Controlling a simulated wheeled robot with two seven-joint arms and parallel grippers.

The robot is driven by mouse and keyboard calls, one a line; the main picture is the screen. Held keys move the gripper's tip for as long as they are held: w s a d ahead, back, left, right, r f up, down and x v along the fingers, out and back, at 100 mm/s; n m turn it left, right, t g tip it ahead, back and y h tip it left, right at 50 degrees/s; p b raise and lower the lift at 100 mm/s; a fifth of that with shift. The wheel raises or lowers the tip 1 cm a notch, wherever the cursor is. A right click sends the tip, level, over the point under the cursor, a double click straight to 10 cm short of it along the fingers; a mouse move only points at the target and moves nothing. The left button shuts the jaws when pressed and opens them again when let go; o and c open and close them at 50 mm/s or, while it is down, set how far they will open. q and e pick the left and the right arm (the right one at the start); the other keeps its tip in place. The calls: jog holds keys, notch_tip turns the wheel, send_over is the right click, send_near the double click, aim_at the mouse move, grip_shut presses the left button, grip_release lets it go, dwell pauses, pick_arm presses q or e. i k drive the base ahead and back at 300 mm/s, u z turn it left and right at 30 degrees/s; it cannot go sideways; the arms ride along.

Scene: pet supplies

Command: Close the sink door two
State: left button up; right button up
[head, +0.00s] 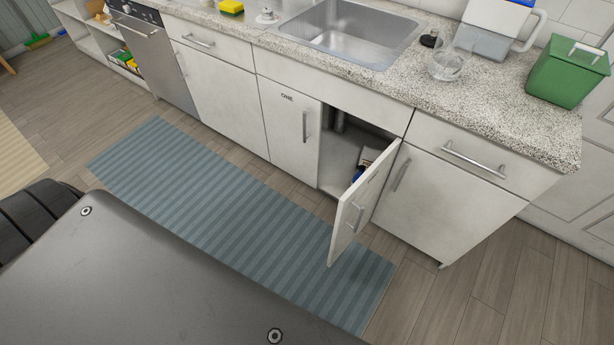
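The sink cabinet stands under the steel sink (350,35). Its right door (362,202) stands open and sticks out over the floor, hinged on its right side, with a metal handle near its free edge. Any label on it is too small to read. The left door (290,130), marked "ONE", is shut. The open part of the cabinet (343,160) shows a pipe and some small items inside. Neither of my grippers is in view.
A blue striped mat (220,215) lies on the wood floor before the cabinets. A drawer cabinet (445,195) stands right of the open door. A glass (449,62) and a green bin (566,72) stand on the counter. Floor around the open door is clear.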

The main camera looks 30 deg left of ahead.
aim_at(356, 207)
jog(key=u, duration=0.25)
jog(key=i, duration=0.5)
jog(key=u, duration=1.15)
jog(key=k, duration=1)
jog(key=z, duration=0.95)
jog(key=i, duration=0.5)
